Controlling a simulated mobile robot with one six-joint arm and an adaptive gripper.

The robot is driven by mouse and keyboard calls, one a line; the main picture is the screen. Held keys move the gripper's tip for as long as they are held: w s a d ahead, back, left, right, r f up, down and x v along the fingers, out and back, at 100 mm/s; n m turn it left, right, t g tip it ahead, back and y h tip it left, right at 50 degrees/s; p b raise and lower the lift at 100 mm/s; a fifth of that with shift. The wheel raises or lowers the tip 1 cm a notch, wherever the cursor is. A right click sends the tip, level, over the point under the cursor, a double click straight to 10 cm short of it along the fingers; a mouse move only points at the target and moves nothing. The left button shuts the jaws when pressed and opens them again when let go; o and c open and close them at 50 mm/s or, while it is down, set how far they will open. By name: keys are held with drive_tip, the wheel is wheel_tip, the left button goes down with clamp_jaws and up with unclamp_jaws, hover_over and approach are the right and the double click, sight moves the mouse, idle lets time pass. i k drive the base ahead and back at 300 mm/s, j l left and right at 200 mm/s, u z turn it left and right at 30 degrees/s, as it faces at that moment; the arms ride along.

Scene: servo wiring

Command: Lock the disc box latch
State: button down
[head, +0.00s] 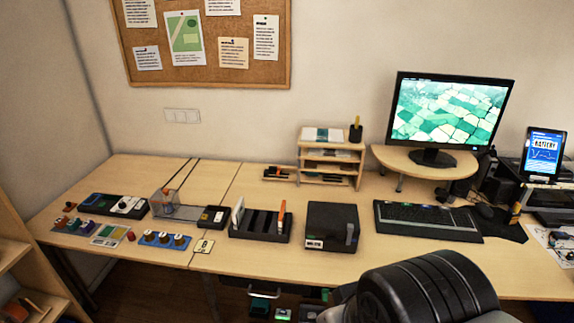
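A black box (332,226) with a small white label on its front stands near the middle of the desk. It looks like the disc box, but the label is too small to read. Its lid looks closed. A small grey piece (350,234) at the right of its front may be the latch; its position cannot be made out. My gripper's fingers do not show. A large dark rounded part of my arm fills the bottom right, in front of the desk edge and apart from the box.
A black slotted rack (260,225) stands close left of the box, and a keyboard (427,221) lies to its right. A wooden shelf organiser (331,160) and a monitor (449,112) stand behind. Bare desk shows just in front of the box.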

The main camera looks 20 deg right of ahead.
sight(350, 227)
drive_tip(key=i+l+z, duration=0.1)
drive_tip(key=i+l, duration=0.3)
drive_tip(key=i, duration=0.15)
drive_tip(key=i+l+z, duration=0.1)
drive_tip(key=i+l, duration=0.3)
drive_tip(key=i, duration=0.2)
